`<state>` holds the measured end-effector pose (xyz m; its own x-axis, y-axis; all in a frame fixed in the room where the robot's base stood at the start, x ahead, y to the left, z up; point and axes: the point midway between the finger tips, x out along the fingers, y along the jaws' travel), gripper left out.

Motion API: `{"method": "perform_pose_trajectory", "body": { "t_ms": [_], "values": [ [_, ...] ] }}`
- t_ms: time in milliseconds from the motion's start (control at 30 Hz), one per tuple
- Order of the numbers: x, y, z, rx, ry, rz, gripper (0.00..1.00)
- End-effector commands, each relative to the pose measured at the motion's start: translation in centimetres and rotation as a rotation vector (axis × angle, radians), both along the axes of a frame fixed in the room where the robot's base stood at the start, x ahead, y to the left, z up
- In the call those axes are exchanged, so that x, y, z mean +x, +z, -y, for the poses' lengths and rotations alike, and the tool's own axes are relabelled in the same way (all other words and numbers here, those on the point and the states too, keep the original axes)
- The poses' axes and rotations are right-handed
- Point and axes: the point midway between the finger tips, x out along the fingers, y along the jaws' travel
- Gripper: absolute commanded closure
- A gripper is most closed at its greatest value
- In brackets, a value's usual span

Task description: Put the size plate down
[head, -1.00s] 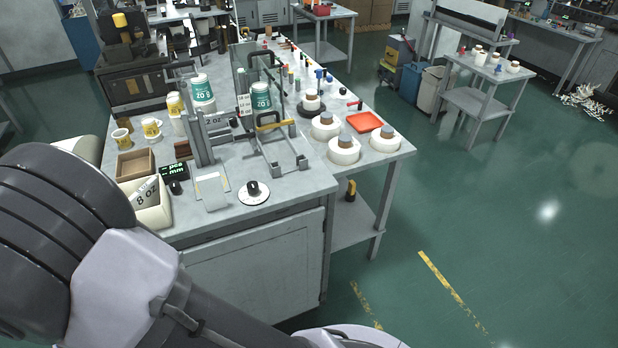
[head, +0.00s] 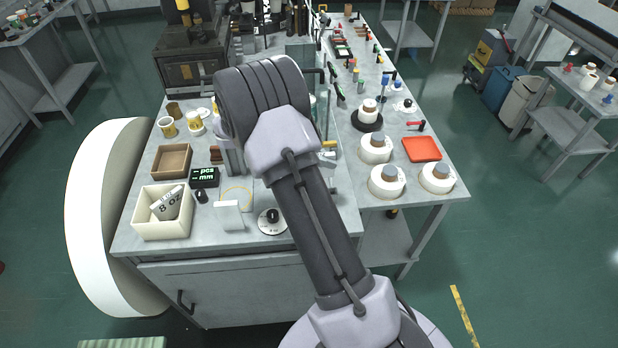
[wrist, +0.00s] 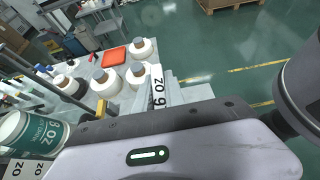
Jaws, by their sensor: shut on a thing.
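My gripper (wrist: 172,92) is shut on a narrow white size plate (wrist: 157,82) that reads "6 OZ" in the wrist view. The plate is held up, with the bench's right end and the green floor behind it. In the head view my arm covers the gripper and this plate. Another plate, marked "8 OZ" (head: 167,205), leans in a cream bin (head: 148,231) at the bench's front left. Pale plates with "OZ" (wrist: 14,170) show at the lower left of the wrist view, beside a green and white cup marked "8 OZ" (wrist: 30,132).
A brown wooden tray (head: 158,174), a small display (head: 205,178) and a white disc with a black knob (head: 272,228) sit on the bench. White rolls (head: 387,190) and a red tray (head: 422,149) stand at the right. My arm hides the bench's middle.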

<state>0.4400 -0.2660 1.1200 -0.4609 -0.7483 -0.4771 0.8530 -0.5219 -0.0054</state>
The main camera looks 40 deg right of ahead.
Motion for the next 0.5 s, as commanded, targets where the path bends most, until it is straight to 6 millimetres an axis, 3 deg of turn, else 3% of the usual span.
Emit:
{"method": "perform_pose_trajectory", "body": {
  "t_ms": [300,500],
  "values": [
    [-0.1,-7.2,0.1,0.001,-0.003,-0.003,1.0],
    [-0.1,-10.1,0.0,0.0,-0.002,-0.001,1.0]
  ]
}}
